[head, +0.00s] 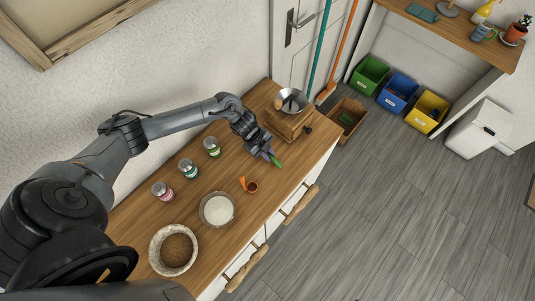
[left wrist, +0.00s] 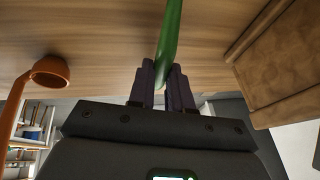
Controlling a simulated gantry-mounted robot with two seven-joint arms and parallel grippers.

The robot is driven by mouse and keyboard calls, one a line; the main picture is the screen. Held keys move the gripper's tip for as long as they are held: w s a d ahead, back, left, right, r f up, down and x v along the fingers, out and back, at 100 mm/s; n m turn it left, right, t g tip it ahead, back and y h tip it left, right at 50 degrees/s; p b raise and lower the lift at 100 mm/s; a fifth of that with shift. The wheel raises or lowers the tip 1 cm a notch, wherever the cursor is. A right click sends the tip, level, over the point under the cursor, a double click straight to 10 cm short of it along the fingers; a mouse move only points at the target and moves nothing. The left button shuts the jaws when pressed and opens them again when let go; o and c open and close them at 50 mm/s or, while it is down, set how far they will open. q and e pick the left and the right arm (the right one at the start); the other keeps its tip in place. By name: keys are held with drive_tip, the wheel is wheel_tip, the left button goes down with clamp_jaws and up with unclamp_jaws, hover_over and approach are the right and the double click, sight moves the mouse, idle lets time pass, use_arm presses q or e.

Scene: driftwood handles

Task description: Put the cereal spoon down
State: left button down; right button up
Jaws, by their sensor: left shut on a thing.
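My left gripper (head: 267,155) reaches over the wooden counter (head: 222,168) and is shut on a green, slender thing, which I take to be the cereal spoon (head: 277,162). In the left wrist view the green spoon (left wrist: 170,38) runs from between the dark fingertips (left wrist: 163,82) to the top edge. Its far end is out of that view, and the fingers hide the gripped part. I cannot tell whether it touches the counter. My right gripper is not in view.
A wooden grinder with a metal bowl (head: 292,100) stands just behind the gripper. An orange scoop (head: 250,186) lies nearer the front edge, also in the left wrist view (left wrist: 50,72). A bowl of white stuff (head: 217,209), a bowl of brown grains (head: 173,250) and three jars (head: 188,168) stand left.

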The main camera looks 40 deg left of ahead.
use_arm(q)
drive_tip(key=shift+f, duration=0.5)
drive_tip(key=shift+f, duration=0.2)
drive_tip(key=c, duration=1.1)
unclamp_jaws()
drive_tip(key=shift+r, duration=0.1)
drive_tip(key=shift+o, duration=0.2)
